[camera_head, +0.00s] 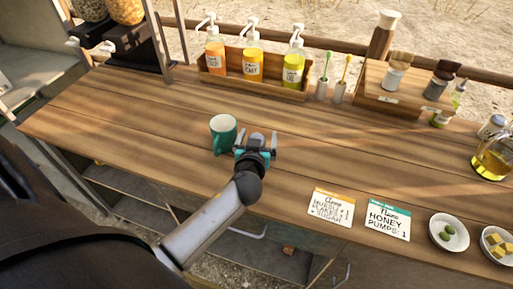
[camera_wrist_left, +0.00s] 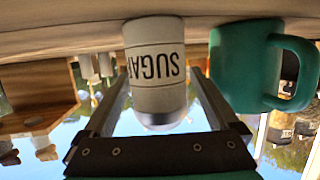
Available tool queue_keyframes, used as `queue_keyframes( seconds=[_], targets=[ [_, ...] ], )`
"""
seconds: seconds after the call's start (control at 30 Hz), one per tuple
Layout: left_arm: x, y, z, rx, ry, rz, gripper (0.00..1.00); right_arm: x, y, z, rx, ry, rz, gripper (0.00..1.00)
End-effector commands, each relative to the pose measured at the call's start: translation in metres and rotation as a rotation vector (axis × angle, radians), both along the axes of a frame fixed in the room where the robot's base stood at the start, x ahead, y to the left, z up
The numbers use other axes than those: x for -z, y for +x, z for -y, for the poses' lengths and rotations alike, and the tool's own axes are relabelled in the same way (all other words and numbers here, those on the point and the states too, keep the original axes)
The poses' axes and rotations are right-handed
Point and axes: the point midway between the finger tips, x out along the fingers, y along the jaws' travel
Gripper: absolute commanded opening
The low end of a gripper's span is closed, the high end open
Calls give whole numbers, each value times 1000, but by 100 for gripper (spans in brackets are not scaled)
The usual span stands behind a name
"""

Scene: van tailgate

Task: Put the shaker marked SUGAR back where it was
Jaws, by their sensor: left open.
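The shaker marked SUGAR (camera_wrist_left: 156,65) is a pale grey cylinder with a metal top. It appears upside down in the left wrist view, with its base against the wooden counter. In the head view only its rounded grey top (camera_head: 257,137) shows clearly. My left gripper (camera_head: 263,142) is open, with one finger on each side of the shaker. I cannot tell whether either finger touches it. A teal mug (camera_head: 223,134) stands close beside the shaker, and it also shows large in the left wrist view (camera_wrist_left: 245,65). My right gripper is not in view.
A wooden rack (camera_head: 270,87) with several pump bottles stands at the back. A wooden box (camera_head: 385,101) with shakers on it is back right. Two order cards (camera_head: 331,207) and small bowls (camera_head: 449,231) lie front right. The counter (camera_head: 120,110) is clear on the left.

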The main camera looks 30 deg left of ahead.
Motion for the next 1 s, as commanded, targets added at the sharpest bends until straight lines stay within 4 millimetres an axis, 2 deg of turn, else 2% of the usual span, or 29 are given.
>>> queue_keyframes(
  seconds=[0.13,0.9,1.0],
  targets=[
    [0,0,0,0,0,0,92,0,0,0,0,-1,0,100],
    [0,-1,0,0,0,-1,5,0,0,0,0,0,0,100],
    [0,0,0,0,0,0,0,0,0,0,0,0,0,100]
  ],
)
